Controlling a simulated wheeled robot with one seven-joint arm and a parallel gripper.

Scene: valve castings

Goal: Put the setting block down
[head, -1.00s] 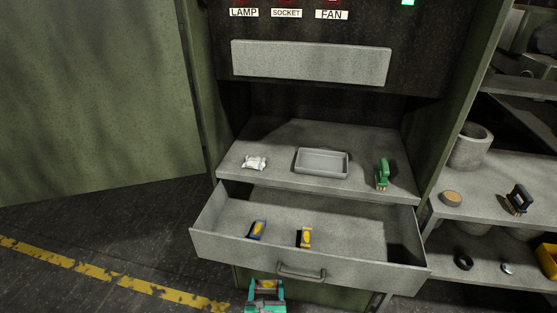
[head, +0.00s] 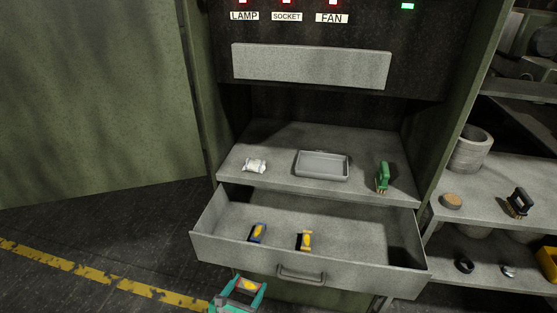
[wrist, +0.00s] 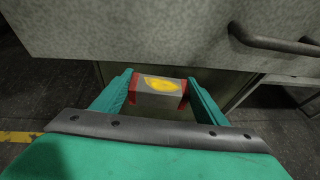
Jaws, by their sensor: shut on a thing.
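My gripper (head: 247,288) is at the bottom of the head view, in front of the open drawer (head: 214,249) and below its front's top edge. Its teal fingers are shut on a block with red ends and a yellow oval mark (head: 248,284), which I take as the setting block. In the wrist view the block (wrist: 159,85) sits between the two fingertips, with its grey side facing me.
Above the drawer, a worktop (head: 270,184) holds a white crumpled packet (head: 254,165), a grey tray (head: 322,165) and a green-handled brush (head: 383,177). The drawer handle (wrist: 270,40) is close at the upper right in the wrist view. Shelves with pots and parts stand at right.

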